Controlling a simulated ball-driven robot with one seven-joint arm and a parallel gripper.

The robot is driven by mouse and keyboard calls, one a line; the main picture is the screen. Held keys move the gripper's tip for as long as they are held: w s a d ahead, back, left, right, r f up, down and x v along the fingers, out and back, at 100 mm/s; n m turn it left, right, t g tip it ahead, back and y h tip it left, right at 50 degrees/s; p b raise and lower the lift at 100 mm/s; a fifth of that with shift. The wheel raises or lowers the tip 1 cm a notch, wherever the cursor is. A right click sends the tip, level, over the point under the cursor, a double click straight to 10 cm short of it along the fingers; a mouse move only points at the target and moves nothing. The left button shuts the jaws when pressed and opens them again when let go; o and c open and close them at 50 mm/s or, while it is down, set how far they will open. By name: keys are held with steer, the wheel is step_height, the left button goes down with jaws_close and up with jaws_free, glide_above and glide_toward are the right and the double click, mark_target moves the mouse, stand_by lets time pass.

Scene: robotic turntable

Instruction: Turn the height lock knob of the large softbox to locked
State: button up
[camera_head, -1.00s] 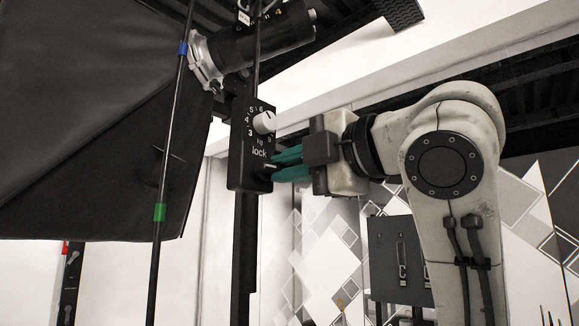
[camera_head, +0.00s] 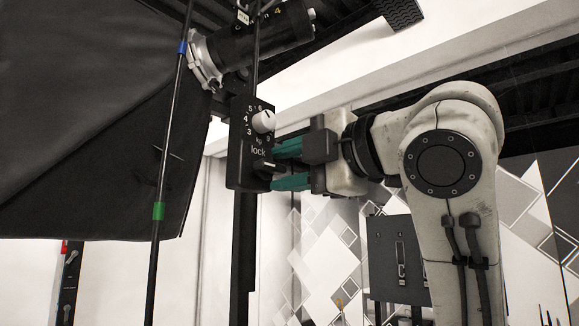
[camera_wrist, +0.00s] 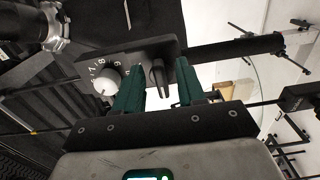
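The black control box (camera_head: 240,150) of the large softbox (camera_head: 90,120) is on the dark upright post. It carries a white numbered dial (camera_head: 263,122) and, below the word "lock", a small black height lock knob (camera_head: 268,166). My gripper (camera_head: 277,167) has its two green fingers spread apart, one above and one below the lock knob. In the wrist view, the knob (camera_wrist: 160,76) shows in the gap between the fingers (camera_wrist: 157,66), with clear space towards the right finger. Whether the left finger touches it I cannot tell. The white dial (camera_wrist: 107,80) is left of the fingers.
A thin black pole with a green band (camera_head: 158,211) runs down in front of the softbox. A black lamp body (camera_head: 265,40) with a metal ring is above the box. A dark grey panel (camera_head: 397,262) stands low behind my arm.

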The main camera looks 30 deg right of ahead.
steer(key=b+v, duration=0.2)
steer(key=v, duration=0.8)
steer(key=shift+s, duration=0.4)
steer(key=shift+d, duration=0.15)
